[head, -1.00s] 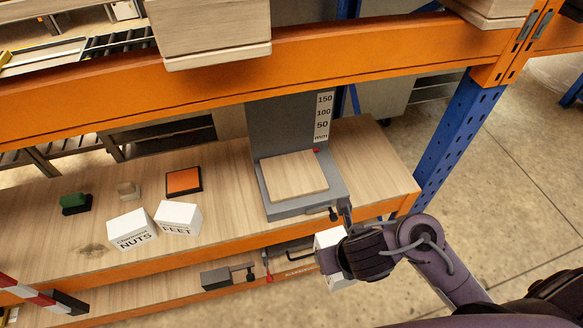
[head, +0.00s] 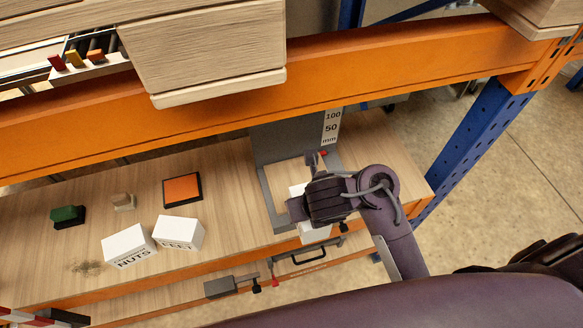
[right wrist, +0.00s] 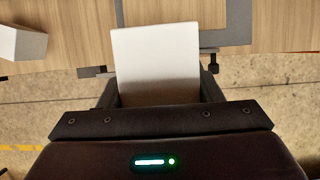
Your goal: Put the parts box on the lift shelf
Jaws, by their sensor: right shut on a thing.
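A white parts box (head: 315,236) is held in my right gripper (head: 308,206). In the right wrist view the white box (right wrist: 155,58) sits between the two fingers, with no label visible on the side that shows. The lift shelf is a wooden plate (head: 284,174) on a grey lift (head: 265,196) with a millimetre scale behind it. The box and gripper are at the shelf's front edge and hide part of it. I cannot tell how high the box is above the plate. My left gripper is not in view.
Two white boxes, one marked NUTS (head: 128,243) and one marked FEET (head: 178,232), stand left on the bench (head: 225,180). An orange pad (head: 182,189), a green block (head: 67,215) and a beige block (head: 123,201) lie behind. An orange beam (head: 210,107) crosses above.

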